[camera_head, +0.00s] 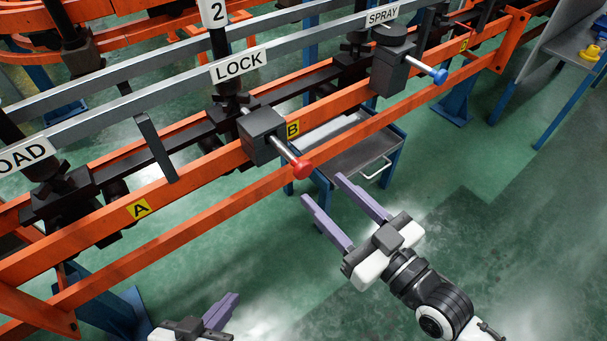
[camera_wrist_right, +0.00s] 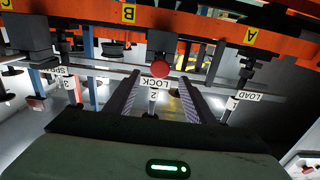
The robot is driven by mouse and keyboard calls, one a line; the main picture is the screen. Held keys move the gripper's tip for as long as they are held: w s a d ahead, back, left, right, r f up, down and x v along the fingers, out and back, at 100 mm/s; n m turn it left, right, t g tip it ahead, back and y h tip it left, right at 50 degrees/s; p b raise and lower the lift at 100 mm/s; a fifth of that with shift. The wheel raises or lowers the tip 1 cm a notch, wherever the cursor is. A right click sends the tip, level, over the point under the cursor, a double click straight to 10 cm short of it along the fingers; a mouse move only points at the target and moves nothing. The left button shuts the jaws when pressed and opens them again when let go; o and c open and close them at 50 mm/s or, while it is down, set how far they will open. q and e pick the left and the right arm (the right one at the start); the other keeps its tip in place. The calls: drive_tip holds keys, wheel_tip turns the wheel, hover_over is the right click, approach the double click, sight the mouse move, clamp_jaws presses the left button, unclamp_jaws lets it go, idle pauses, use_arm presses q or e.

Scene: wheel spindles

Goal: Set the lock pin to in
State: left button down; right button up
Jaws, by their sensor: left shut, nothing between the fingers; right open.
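The lock pin is a metal rod with a red knob (camera_head: 302,167) that sticks out of a grey block (camera_head: 262,135) on the orange rail, below the LOCK sign (camera_head: 239,65). A length of bare rod shows between block and knob. In the right wrist view the red knob (camera_wrist_right: 160,69) shows end-on, between the finger lines. My right gripper (camera_head: 322,188) is open and empty, its fingertips just short of the knob and pointing toward it. My left gripper (camera_head: 233,297) is shut and empty at the bottom edge, away from the rail.
A similar grey block with a blue knob (camera_head: 439,76) sits farther right under the SPRAY sign (camera_head: 382,15). Yellow labels A (camera_head: 139,208) and B (camera_head: 293,129) mark the rail. A grey cart (camera_head: 362,160) stands behind the rail. The green floor in front is open.

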sight(306, 173)
drive_tip(key=b+x, duration=0.1)
drive_tip(key=x, duration=0.7)
drive_tip(key=shift+c, duration=0.3)
